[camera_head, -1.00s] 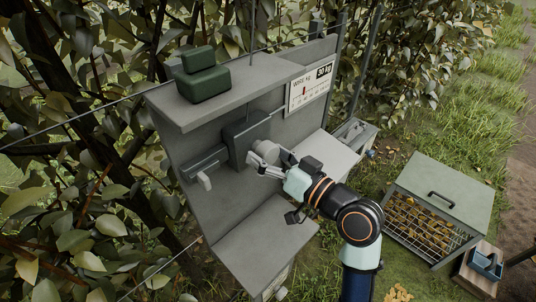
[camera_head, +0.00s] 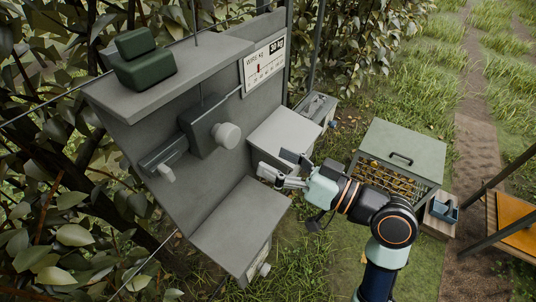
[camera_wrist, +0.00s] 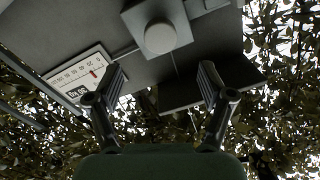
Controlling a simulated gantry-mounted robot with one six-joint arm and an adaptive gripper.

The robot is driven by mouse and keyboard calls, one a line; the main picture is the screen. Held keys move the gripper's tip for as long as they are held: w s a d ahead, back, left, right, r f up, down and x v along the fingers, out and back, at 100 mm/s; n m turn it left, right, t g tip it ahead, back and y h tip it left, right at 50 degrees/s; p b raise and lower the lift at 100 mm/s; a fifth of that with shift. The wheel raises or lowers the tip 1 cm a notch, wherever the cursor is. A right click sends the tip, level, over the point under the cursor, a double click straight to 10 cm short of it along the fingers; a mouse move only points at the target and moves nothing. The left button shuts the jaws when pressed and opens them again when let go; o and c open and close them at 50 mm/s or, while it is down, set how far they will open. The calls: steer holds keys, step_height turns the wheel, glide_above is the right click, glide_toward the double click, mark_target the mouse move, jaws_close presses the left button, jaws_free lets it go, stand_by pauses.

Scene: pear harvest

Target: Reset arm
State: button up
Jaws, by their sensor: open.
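My gripper (camera_head: 268,174) is open and empty in the head view. It hangs in the air in front of the grey panel station, apart from the round grey knob (camera_head: 226,136). The knob sits on a square dark grey block (camera_head: 203,124) on the panel. In the wrist view, my gripper (camera_wrist: 161,85) shows two spread fingers with nothing between them, and the knob (camera_wrist: 160,39) lies beyond, above the fingertips.
A gauge (camera_head: 264,66) is on the panel beside a grey box (camera_head: 287,135). A lower shelf (camera_head: 238,222) juts out below the knob. Dark green blocks (camera_head: 143,62) stand on the top ledge. A lidded crate (camera_head: 402,145) stands at the right. Leafy trees are behind.

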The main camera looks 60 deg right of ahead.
stand_by(0.5)
steer(key=w+a+f+n+g, duration=0.1)
steer(key=w+a+f, duration=0.15)
steer(key=a, duration=0.25)
steer(key=w+a+f+g+y, duration=0.1)
steer(key=w+a+f, duration=0.15)
steer(key=a, duration=0.25)
steer(key=w+a+f+n+g, duration=0.1)
steer(key=w+a+f, duration=0.15)
steer(key=a, duration=0.25)
steer(key=a+f+n+g+h, duration=0.15)
steer(key=a+f, duration=0.25)
steer(key=a, duration=1.1)
step_height(320, 180, up, 31)
steer(key=s+p, duration=0.1)
steer(key=p, duration=3)
steer(key=shift+a+n+g, duration=0.2)
steer(key=shift+n+g, duration=0.15)
steer(key=shift+g, duration=0.1)
steer(key=shift+f, duration=0.1)
